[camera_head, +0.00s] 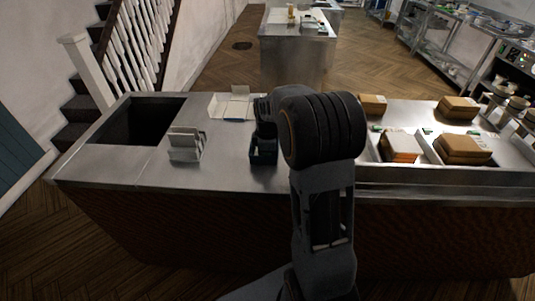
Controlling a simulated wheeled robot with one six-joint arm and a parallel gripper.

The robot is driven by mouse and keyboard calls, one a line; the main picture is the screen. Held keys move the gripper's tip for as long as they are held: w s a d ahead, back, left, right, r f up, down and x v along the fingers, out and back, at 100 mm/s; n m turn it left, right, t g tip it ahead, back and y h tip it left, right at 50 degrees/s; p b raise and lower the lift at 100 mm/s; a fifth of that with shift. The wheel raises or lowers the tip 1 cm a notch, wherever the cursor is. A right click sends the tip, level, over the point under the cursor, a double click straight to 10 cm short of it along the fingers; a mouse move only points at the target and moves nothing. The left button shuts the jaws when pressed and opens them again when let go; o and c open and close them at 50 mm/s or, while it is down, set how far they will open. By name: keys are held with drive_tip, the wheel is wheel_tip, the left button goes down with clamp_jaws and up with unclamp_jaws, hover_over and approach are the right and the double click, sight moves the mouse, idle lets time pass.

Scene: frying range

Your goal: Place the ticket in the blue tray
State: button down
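My arm rises from the bottom of the head view and bends over the steel counter (230,178). Its dark far end, with my gripper, hangs over the counter left of the elbow. The fingers cannot be made out, so I cannot tell whether they are open or shut, or hold anything. A small dark bluish open-topped box (263,157) is directly below that end; I cannot tell whether this is the blue tray. White paper-like pieces (230,106) lie behind it to the left, with a thin blue strip (238,121) along their front. No ticket can be clearly identified.
A grey slotted holder (186,145) stands on the counter's left part, in front of a dark square opening (140,121). Brown boxes (463,149) stand at the right, some in shallow trays. The front-left counter is clear. Another counter (297,55) stands behind.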

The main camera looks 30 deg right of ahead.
drive_tip(key=c, duration=1.3)
unclamp_jaws()
drive_tip(key=shift+f, duration=0.1)
drive_tip(key=shift+c, duration=0.2)
wheel_tip(320, 180, up, 12)
drive_tip(key=s+a+f+m+t, duration=0.1)
drive_tip(key=s+a+m+t, duration=0.1)
drive_tip(key=s+a+m, duration=0.3)
drive_tip(key=s+a+f+m+t, duration=0.2)
drive_tip(key=s+a+m, duration=0.3)
drive_tip(key=s, duration=0.8)
drive_tip(key=shift+m, duration=1.1)
